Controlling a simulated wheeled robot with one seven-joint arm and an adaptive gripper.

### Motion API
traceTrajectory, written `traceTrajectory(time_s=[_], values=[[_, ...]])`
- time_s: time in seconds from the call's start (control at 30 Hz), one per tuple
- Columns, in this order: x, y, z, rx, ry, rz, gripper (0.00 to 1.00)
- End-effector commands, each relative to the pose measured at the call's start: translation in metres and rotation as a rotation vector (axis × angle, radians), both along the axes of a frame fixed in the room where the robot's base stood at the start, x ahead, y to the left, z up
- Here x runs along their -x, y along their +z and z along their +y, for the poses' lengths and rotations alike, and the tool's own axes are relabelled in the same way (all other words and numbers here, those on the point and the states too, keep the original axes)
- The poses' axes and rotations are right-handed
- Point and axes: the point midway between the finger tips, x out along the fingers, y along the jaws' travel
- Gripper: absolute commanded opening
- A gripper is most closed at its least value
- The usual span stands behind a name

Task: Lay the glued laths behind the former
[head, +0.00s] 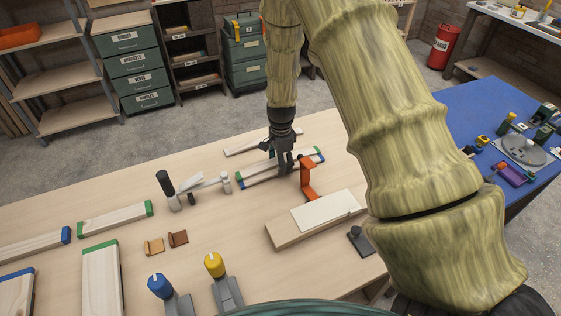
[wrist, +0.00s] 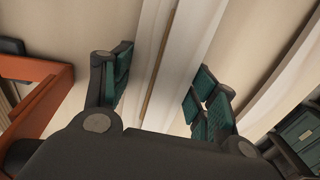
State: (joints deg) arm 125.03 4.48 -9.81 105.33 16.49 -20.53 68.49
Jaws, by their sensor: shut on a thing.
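Pale laths with green and blue ends (head: 255,173) lie side by side across the far part of the bench, between the fingers of my gripper (head: 285,164). In the wrist view the pair of laths (wrist: 178,45) runs between the dark green finger pads, with a thin brown line along their joint. My gripper is shut on this pair. I cannot tell whether the laths touch the bench. An orange bracket (head: 308,178) stands just in front of their right end. A separate pale strip (head: 240,147) lies behind them. I cannot tell for sure which piece is the former.
A wooden block with a white board (head: 322,211) lies in front of the bracket. A black-handled tool (head: 166,186) stands to the left. More colour-ended boards (head: 115,217) and two knobbed blocks, yellow (head: 214,264) and blue (head: 160,286), occupy the front left. The bench's back left is clear.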

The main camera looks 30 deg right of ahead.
Motion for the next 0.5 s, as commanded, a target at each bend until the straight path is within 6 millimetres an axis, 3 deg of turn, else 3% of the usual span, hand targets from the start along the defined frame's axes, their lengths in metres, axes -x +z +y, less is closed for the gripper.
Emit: traceTrajectory(time_s=[0.07, 0.1, 0.2, 0.5], values=[[0.0, -0.0026, -0.0001, 0.0, 0.0, 0.0, 0.33], [-0.0001, -0.002, -0.0001, 0.0, 0.0, 0.0, 0.64], [0.0, -0.0019, -0.0001, 0.0, 0.0, 0.0, 0.8], [0.0, -0.0016, -0.0001, 0.0, 0.0, 0.0, 0.8]])
